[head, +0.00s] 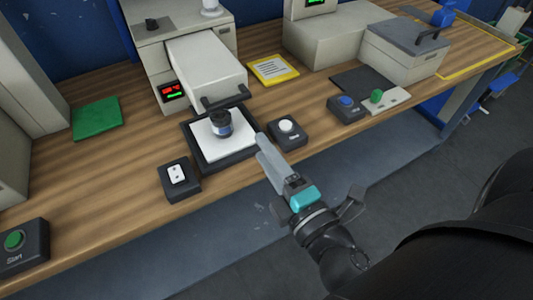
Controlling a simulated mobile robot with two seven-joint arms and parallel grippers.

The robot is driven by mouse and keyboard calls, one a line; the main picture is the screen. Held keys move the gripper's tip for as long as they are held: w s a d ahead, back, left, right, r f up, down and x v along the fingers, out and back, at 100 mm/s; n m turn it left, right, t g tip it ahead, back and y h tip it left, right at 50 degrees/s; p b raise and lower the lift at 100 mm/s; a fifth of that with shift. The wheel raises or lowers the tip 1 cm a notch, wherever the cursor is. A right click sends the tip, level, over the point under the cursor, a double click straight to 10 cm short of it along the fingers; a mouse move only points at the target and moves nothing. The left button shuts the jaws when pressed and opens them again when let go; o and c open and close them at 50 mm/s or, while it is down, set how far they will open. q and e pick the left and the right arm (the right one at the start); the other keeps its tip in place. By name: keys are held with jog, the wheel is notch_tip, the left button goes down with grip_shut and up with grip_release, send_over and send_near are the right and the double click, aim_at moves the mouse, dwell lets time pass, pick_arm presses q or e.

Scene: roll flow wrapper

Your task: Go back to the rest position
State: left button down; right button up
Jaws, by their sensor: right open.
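My right gripper (268,152) reaches in from the lower right, over the front edge of the wooden bench (110,185). It is open, with nothing visible between its fingers. Its tips are just right of a white-topped scale (205,151) and apart from the dark jar (221,123). The jar stands upright on the scale's plate. My left gripper is not in view.
A black box with a white round button (286,127) stands close to the right fingertips. A rocker switch box (178,174) is left of them. A grey machine (205,70) with a handle stands behind the scale. A green Start button (15,240) is at lower left.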

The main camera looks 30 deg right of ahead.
dwell(0.3)
jog(key=s+a+f+m+g, duration=0.15)
jog(key=f+m+g, duration=0.25)
jog(key=f, duration=1.2)
jog(key=s+f+m+g, duration=0.3)
jog(key=f+g, duration=0.1)
jog(key=f, duration=1.2)
jog(key=s+d+f+m+g, duration=0.2)
jog(key=s+f+m+g, duration=0.2)
jog(key=s+f, duration=0.6)
jog(key=s+d+f+m+g, duration=0.3)
jog(key=s+f+m+g, duration=0.2)
jog(key=s+f, duration=0.5)
jog(key=s, duration=0.2)
jog(key=shift+s+d+f+h+b, duration=0.15)
jog(key=shift+s+f+h+b, duration=0.15)
jog(key=shift+f+b, duration=0.1)
